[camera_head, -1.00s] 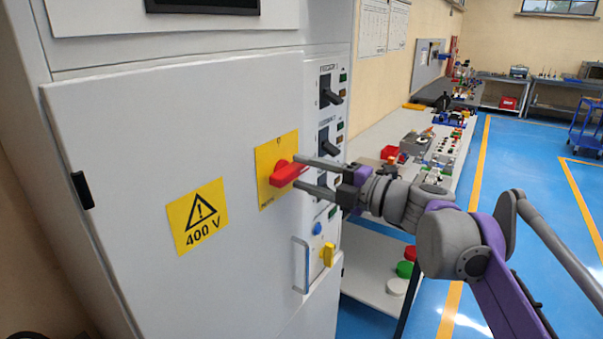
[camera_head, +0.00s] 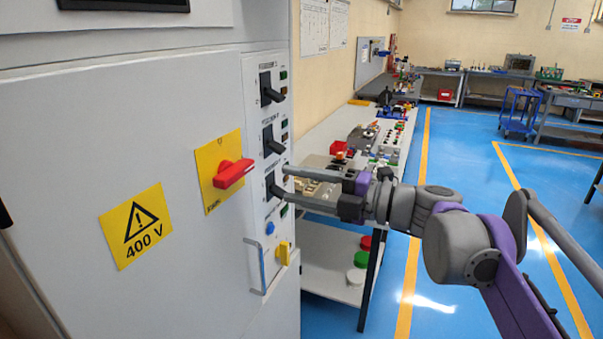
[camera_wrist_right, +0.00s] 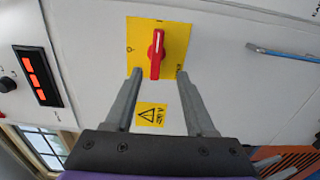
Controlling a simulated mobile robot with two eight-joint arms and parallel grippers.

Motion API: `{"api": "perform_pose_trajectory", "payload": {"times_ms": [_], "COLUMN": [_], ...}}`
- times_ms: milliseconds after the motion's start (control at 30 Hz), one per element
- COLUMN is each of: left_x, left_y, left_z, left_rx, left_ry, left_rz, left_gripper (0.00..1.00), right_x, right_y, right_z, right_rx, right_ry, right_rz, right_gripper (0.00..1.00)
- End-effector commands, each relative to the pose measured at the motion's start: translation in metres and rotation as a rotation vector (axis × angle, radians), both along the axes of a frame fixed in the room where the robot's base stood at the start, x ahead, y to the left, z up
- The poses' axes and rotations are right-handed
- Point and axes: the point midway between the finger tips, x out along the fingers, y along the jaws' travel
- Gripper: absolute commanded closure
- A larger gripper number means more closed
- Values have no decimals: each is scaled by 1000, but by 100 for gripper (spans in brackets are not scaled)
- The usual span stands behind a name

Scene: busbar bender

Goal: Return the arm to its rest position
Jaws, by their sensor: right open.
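My right gripper (camera_head: 286,184) is open and empty in front of the cabinet, to the right of the red rotary switch handle (camera_head: 233,173). The handle sits on a yellow plate (camera_head: 212,187) on the cabinet door. In the right wrist view the open fingers (camera_wrist_right: 155,75) appear on either side of the lower part of the red handle (camera_wrist_right: 156,55), with clear space between them and it. My right arm (camera_head: 455,245) reaches in from the lower right.
The grey cabinet (camera_head: 60,120) fills the left, with a 400 V warning label (camera_head: 136,226), black switches (camera_head: 270,88), a yellow knob (camera_head: 283,252) and a door handle (camera_head: 254,268). A workbench (camera_head: 322,135) with parts stands behind my arm. Blue floor (camera_head: 470,165) is open at right.

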Motion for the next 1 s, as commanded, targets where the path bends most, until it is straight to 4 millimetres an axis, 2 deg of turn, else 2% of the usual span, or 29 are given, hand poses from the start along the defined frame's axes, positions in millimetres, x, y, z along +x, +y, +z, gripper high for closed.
{"api": "perform_pose_trajectory", "payload": {"times_ms": [67, 167, 267, 467, 567, 700, 767, 900, 933, 1000], "left_x": [0, 1, 2, 4, 5, 7, 8, 9, 10, 10], "left_y": [0, 0, 0, 0, 0, 0, 0, 0, 0, 0], "left_z": [2, 6, 10, 19, 24, 30, 33, 39, 40, 42], "left_rx": [0, 0, 0, 0, 0, 0, 0, 0, 0, 0], "left_ry": [-1, -2, -4, -8, -10, -13, -15, -18, -19, -20], "left_rz": [0, 0, 0, 0, 0, 0, 0, 0, 0, 0], "left_gripper": [50, 50, 50, 50, 50, 50, 50, 50, 50, 50], "right_x": [-8, -25, -48, -97, -122, -156, -170, -201, -207, -219], "right_y": [-1, -4, -13, -45, -68, -104, -121, -160, -168, -183], "right_z": [-11, -41, -83, -169, -209, -261, -282, -323, -330, -345], "right_rx": [-74, -256, -501, -970, -1168, -1374, -1428, -1444, 1374, 1171], "right_ry": [-77, -271, -536, -1097, -1372, -1743, -1893, -2196, 2168, 2018], "right_rz": [4, 25, 91, 364, 572, 953, 1148, 1664, -1712, -1736], "right_gripper": [45, 45, 45, 45, 45, 45, 45, 45, 45, 45]}}
